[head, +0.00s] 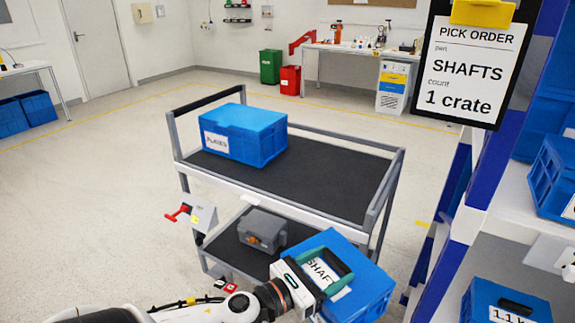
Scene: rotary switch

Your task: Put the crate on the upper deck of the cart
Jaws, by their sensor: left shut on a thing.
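The cart (290,200) stands ahead, with a dark upper deck (325,185) edged by grey rails. My left gripper (325,280) is shut on a blue crate labelled SHAFTS (365,285), at the lower middle right, in front of the cart's near right corner. The gripper hides part of its label. My right gripper is not in view.
The right half of the upper deck is bare. A grey case (262,231) lies on the lower deck. A shelf rack (465,215) with blue crates stands close on the right, with a pick order board (472,65) reading SHAFTS, 1 crate.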

